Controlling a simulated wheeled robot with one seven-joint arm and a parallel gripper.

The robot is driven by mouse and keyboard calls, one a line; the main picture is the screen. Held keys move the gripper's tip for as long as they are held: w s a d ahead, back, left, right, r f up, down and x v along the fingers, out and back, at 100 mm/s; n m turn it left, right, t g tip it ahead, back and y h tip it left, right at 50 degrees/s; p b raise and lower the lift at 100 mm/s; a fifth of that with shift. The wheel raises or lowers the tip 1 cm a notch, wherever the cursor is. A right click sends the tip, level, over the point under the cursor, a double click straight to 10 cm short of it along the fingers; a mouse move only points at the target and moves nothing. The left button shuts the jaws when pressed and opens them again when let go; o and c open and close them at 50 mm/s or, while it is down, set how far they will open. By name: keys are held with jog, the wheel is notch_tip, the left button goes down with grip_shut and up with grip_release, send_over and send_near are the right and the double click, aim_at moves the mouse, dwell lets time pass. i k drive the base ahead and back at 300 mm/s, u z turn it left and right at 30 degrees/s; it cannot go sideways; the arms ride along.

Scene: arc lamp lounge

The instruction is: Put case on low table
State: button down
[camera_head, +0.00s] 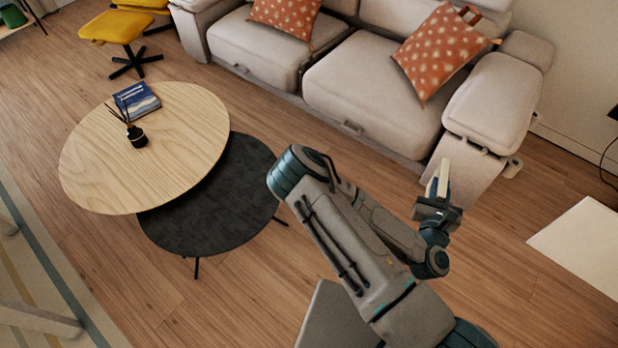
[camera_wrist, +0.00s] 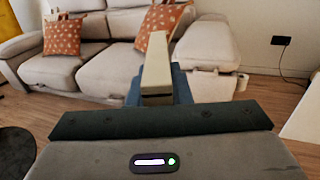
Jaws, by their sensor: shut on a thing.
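A slim cream case (camera_head: 443,178) stands up from the jaws of my gripper (camera_head: 438,198). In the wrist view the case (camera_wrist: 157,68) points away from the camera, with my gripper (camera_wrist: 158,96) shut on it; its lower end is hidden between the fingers. My gripper holds it above the floor, in front of the sofa's right end. To the left are two overlapping round tables: a light wood table (camera_head: 190,130) and a lower dark table (camera_head: 225,205) partly under it. My gripper is well to the right of both tables.
A blue book (camera_head: 137,101) and a black diffuser with sticks (camera_head: 137,137) are on the wood table. The dark table's visible top is bare. A beige sofa (camera_head: 372,85) with orange cushions stands behind. Yellow seating (camera_head: 116,27) is at top left.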

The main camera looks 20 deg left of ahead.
aim_at(218, 195)
jog(key=u, duration=0.7)
jog(key=i, duration=0.75)
jog(key=u, duration=0.95)
jog(key=i, duration=0.25)
jog(key=u, duration=0.25)
